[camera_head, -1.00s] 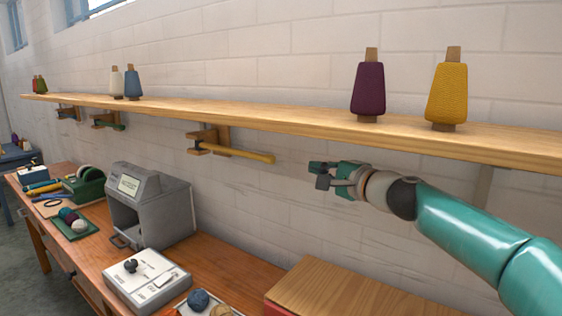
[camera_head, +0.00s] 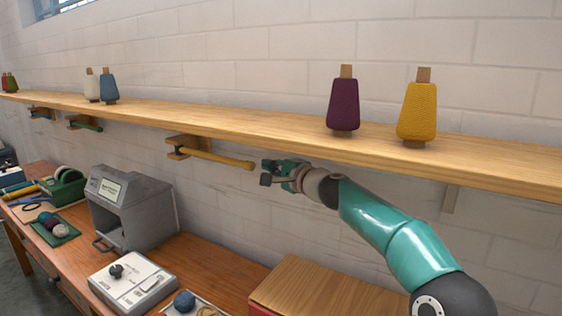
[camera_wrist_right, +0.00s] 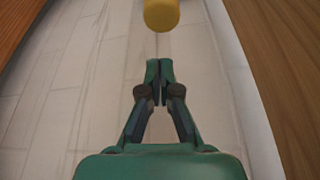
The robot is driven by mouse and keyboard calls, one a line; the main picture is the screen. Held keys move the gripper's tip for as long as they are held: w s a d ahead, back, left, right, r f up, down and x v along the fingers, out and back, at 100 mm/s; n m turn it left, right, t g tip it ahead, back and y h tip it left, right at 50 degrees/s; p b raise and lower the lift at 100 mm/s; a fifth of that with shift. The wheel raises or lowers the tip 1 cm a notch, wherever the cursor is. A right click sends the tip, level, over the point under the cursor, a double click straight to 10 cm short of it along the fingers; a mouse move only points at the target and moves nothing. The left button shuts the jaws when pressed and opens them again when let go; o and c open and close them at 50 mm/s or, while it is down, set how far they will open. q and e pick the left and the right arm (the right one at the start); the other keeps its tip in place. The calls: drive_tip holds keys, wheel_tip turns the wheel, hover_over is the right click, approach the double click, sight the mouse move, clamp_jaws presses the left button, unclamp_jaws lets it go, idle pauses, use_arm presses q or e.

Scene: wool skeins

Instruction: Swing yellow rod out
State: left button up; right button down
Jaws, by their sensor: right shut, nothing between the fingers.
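The yellow rod (camera_head: 222,158) hangs from a wooden bracket (camera_head: 186,147) under the wall shelf. It lies close along the wall, its free end pointing right. My right gripper (camera_head: 268,172) is shut and empty, just right of the rod's free end. In the right wrist view, the rod's rounded yellow end (camera_wrist_right: 161,14) shows at the top, ahead of my shut fingertips (camera_wrist_right: 159,66), with a gap between them. My left gripper is not in view.
The wooden shelf (camera_head: 280,128) runs above the arm and carries a purple cone (camera_head: 343,105) and a yellow cone (camera_head: 417,112). Below stand a grey machine (camera_head: 132,208), a white scale (camera_head: 133,282) and a wooden box (camera_head: 325,290). A green rod (camera_head: 86,123) hangs further left.

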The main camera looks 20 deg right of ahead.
drive_tip(key=shift+s+a+r+b, duration=0.15)
drive_tip(key=shift+s+a, duration=0.45)
drive_tip(key=shift+a, duration=0.05)
drive_tip(key=shift+s+a+r+b, duration=0.15)
drive_tip(key=shift+s+a, duration=0.45)
drive_tip(key=shift+a, duration=0.05)
drive_tip(key=shift+s+a, duration=0.1)
drive_tip(key=shift+a, duration=0.05)
